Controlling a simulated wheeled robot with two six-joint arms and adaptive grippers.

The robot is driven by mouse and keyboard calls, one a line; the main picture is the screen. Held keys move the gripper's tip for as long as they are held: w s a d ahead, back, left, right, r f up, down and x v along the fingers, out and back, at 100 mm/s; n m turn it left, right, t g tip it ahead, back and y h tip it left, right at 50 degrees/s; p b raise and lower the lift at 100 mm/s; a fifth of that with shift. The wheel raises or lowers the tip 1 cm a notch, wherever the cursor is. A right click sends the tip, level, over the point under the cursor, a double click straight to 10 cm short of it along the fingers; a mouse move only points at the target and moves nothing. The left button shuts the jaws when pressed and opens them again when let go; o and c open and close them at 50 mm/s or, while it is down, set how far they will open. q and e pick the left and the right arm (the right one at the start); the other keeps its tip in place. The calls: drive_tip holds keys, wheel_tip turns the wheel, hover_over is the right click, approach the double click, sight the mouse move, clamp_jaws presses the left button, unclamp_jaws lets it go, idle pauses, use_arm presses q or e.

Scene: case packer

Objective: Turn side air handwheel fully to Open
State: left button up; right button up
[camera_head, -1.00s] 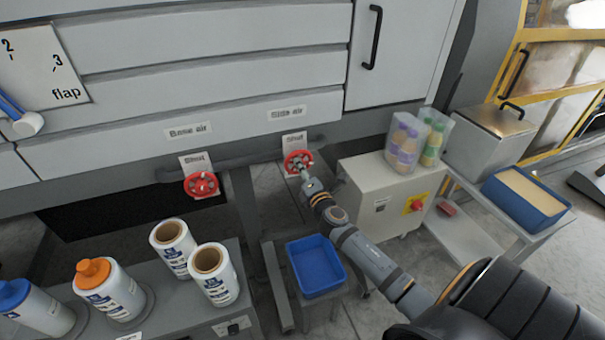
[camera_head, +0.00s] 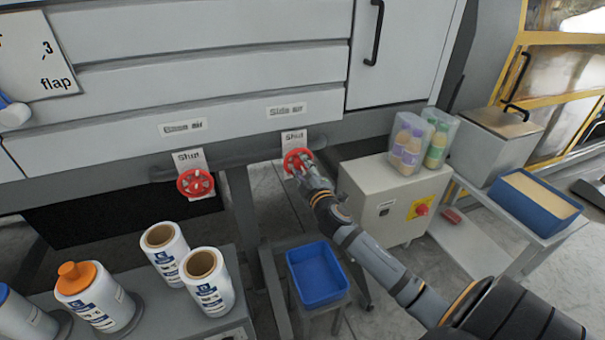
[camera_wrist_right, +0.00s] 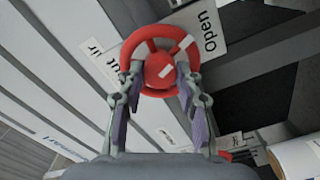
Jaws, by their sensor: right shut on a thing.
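The side air handwheel (camera_head: 296,158) is a red spoked wheel under the "Side air" label (camera_head: 287,110), in front of a white plate whose "Shut" word (camera_head: 293,137) shows. In the right wrist view the wheel (camera_wrist_right: 160,45) fills the top middle, and the word "Open" (camera_wrist_right: 208,30) shows on the plate beside it. A white mark lies on its hub and another on its rim. My right gripper (camera_head: 301,170) is shut on the handwheel, its two fingers (camera_wrist_right: 158,82) on either side of the lower rim and hub. My left gripper is not in view.
The red base air handwheel (camera_head: 195,183) sits to the left under its own label. A blue bin (camera_head: 317,270) stands below my right arm. A grey cabinet (camera_head: 392,197) with bottle packs stands to the right. Large rolls (camera_head: 208,280) stand front left.

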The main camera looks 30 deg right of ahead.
drive_tip(key=shift+m+b, duration=0.9)
drive_tip(key=shift+m, duration=1.3)
drive_tip(key=o, duration=1.2)
drive_tip(key=shift+c, duration=0.2)
drive_tip(key=v, duration=1.2)
